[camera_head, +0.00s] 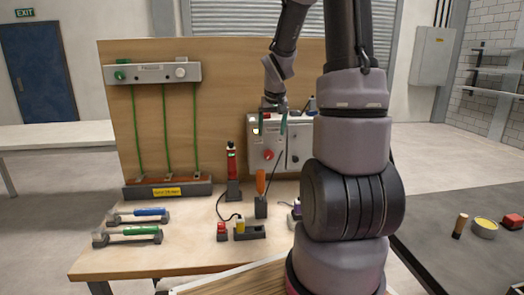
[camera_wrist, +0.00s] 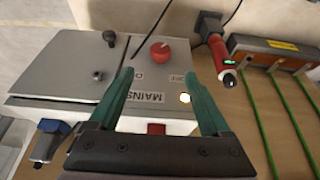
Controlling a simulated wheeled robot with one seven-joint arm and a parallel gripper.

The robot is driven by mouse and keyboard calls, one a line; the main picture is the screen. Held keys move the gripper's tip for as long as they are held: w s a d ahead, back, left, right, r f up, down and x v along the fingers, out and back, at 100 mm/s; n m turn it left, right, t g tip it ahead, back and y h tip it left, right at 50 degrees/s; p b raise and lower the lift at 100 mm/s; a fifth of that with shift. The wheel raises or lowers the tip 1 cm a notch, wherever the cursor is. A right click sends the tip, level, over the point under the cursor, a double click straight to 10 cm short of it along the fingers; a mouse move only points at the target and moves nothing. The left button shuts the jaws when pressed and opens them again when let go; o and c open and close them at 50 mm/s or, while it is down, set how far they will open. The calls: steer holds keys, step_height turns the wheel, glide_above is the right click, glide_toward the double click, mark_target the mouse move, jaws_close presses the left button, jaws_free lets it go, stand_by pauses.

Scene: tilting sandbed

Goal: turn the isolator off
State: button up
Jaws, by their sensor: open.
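The isolator is a red rotary knob (camera_head: 268,155) on the front of a pale grey box (camera_head: 258,170) at the back of the bench. In the wrist view the knob (camera_wrist: 160,51) lies just beyond my fingertips, with the MAINS label (camera_wrist: 147,97) and smaller lettering appearing upside down. I cannot tell which mark the knob points to. My gripper (camera_head: 272,131) is in front of the box's upper part, above the knob. Its green fingers are apart with nothing between the tips (camera_wrist: 161,76), and they are clear of the knob. A pale lamp (camera_wrist: 185,98) glows near the label.
A grey door (camera_wrist: 65,65) with a black latch adjoins the knob panel. A red cylindrical tool (camera_head: 231,160) and an orange-handled tool (camera_head: 261,185) stand upright before the box. A green-corded rail (camera_head: 152,73) hangs on the board.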

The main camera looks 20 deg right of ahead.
mark_target(264, 154)
steer(key=x, duration=1)
steer(key=shift+w+f, duration=0.2)
steer(key=shift+f, duration=0.15)
jaws_close()
steer(key=shift+a+h, duration=0.2)
steer(key=shift+h, duration=0.3)
steer(key=shift+w+a+f+n+g+h, duration=0.1)
steer(key=shift+n+g+h, duration=0.15)
steer(key=shift+h, duration=0.6)
steer(key=shift+a+n+g+h, duration=0.15)
steer(key=shift+n+h, duration=0.05)
steer(key=shift+h, duration=0.6)
steer(key=shift+w+a+f+n+g+h, duration=0.1)
steer(key=shift+n+g+h, duration=0.15)
steer(key=shift+h, duration=0.6)
steer(key=h, duration=0.2)
steer(key=n+h, duration=0.1)
steer(key=h, duration=0.1)
steer(key=shift+a+f+g, duration=0.15)
steer(key=shift+a+g, duration=0.05)
steer(key=shift+g, duration=0.05)
steer(key=shift+a+f+n+h, duration=0.1)
steer(key=shift+f+n+h, duration=0.1)
steer(key=shift+h, duration=0.5)
steer(key=shift+f+n+h, duration=0.1)
steer(key=shift+n+h, duration=0.1)
steer(key=shift+h, duration=0.5)
